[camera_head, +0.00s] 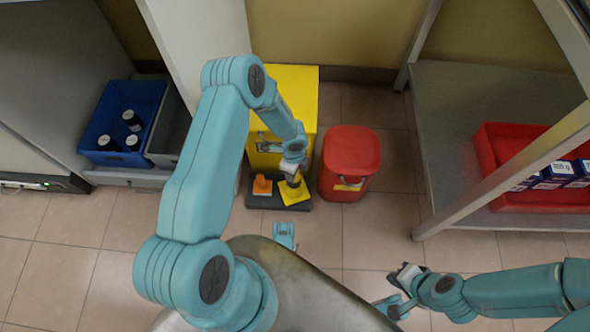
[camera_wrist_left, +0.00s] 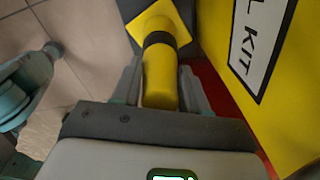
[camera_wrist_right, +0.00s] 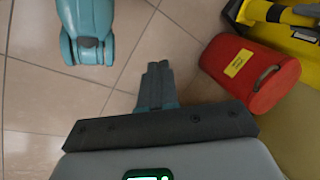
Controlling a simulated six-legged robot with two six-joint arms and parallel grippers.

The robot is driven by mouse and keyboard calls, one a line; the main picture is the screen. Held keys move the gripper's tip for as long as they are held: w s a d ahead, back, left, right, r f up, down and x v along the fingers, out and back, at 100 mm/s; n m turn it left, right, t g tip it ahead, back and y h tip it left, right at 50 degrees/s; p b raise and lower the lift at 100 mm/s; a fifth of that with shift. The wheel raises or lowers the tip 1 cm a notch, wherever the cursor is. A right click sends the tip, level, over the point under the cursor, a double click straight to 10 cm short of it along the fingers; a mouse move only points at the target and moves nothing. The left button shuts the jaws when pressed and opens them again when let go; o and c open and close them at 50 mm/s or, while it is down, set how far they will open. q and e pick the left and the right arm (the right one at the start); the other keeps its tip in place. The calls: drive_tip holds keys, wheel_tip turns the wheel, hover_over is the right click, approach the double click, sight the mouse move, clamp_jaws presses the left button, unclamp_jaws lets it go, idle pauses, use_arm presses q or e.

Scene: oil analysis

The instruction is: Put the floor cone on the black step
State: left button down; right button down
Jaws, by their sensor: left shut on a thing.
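The yellow floor cone (camera_wrist_left: 158,80) has a black band and a square base. My left gripper (camera_head: 293,165) is shut on its body, with one finger on each side in the left wrist view. In the head view the cone's base (camera_head: 297,194) is over the right part of the low black step (camera_head: 264,203). I cannot tell whether the base touches the step. My gripper and arm hide much of the cone. My right gripper (camera_head: 393,300) is over the floor at the lower right; its fingers are together and empty in the right wrist view (camera_wrist_right: 156,75).
An orange item (camera_head: 262,186) sits on the step's left part. Behind it stands a yellow kit box (camera_head: 290,85). A red lidded bin (camera_head: 350,160) is right of the step. A blue crate (camera_head: 93,125) with dark bottles is left. A shelf with a red tray (camera_head: 487,165) is right.

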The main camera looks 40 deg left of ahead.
use_arm(q)
drive_tip(key=shift+f, duration=0.15)
drive_tip(key=c, duration=0.6)
unclamp_jaws()
wheel_tip(320, 180, up, 12)
drive_tip(key=p, duration=0.5)
drive_tip(key=shift+p, duration=0.35)
drive_tip(key=s+d+r+n+h, duration=0.1)
drive_tip(key=s+d+n, duration=0.4)
drive_tip(key=n, duration=0.1)
drive_tip(key=s+d+r+n+h, duration=0.1)
drive_tip(key=s+d+n, duration=0.4)
drive_tip(key=n, duration=0.1)
drive_tip(key=s+d+r+n+h, duration=0.1)
drive_tip(key=s+d+n+h, duration=0.1)
drive_tip(key=s+d+n, duration=0.3)
drive_tip(key=shift+s+r+n+t, duration=0.2)
drive_tip(key=shift+s+n+t, duration=0.1)
drive_tip(key=shift+n, duration=0.4)
use_arm(e)
drive_tip(key=shift+g, duration=0.3)
drive_tip(key=r, duration=0.1)
drive_tip(key=s+r, duration=0.1)
drive_tip(key=r, duration=0.1)
drive_tip(key=a+r, duration=0.1)
drive_tip(key=r, duration=0.1)
drive_tip(key=shift+s+a, duration=0.1)
drive_tip(key=shift+s, duration=0.15)
drive_tip(key=shift+r, duration=0.1)
